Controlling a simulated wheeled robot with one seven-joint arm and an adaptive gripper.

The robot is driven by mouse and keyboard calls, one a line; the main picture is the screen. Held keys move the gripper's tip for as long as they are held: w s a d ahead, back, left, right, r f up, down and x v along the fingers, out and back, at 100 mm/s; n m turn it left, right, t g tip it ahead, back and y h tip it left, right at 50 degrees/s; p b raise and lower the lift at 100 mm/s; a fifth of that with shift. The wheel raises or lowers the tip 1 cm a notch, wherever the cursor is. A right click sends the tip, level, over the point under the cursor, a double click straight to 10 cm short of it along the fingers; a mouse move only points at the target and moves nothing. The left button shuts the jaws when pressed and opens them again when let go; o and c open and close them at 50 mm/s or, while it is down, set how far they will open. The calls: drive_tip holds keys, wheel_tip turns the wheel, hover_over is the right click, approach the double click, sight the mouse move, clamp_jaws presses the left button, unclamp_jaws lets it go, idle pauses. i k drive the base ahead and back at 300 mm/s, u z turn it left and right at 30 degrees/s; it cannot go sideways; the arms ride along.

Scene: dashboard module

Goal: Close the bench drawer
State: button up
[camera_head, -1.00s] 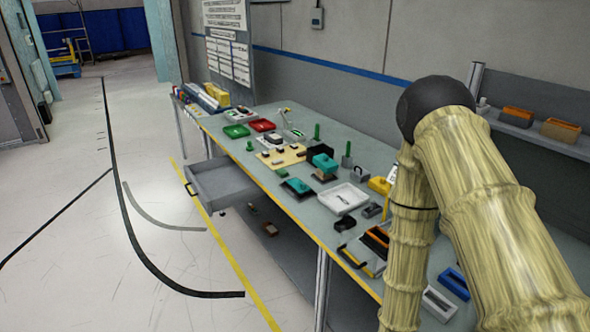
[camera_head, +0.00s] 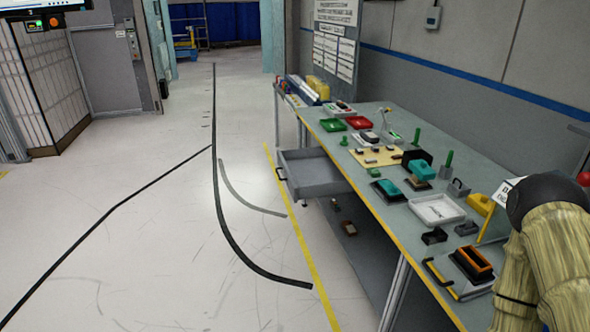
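The grey bench drawer (camera_head: 318,177) stands open under the long workbench (camera_head: 388,214). It juts out to the left, over the floor, and its inside looks empty. Its dark handle (camera_head: 281,174) is on the front panel at the left end. My arm shows at the lower right of the head view, well apart from the drawer. My gripper is out of the picture, so its state does not show.
A bench leg (camera_head: 395,292) stands nearer than the drawer. The floor (camera_head: 150,240) left of the yellow line is clear.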

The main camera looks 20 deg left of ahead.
sight(307, 172)
drive_tip(key=u, duration=0.75)
drive_tip(key=i, duration=0.65)
drive_tip(key=u, duration=0.7)
drive_tip(key=i, duration=1.1)
drive_tip(key=z, duration=0.4)
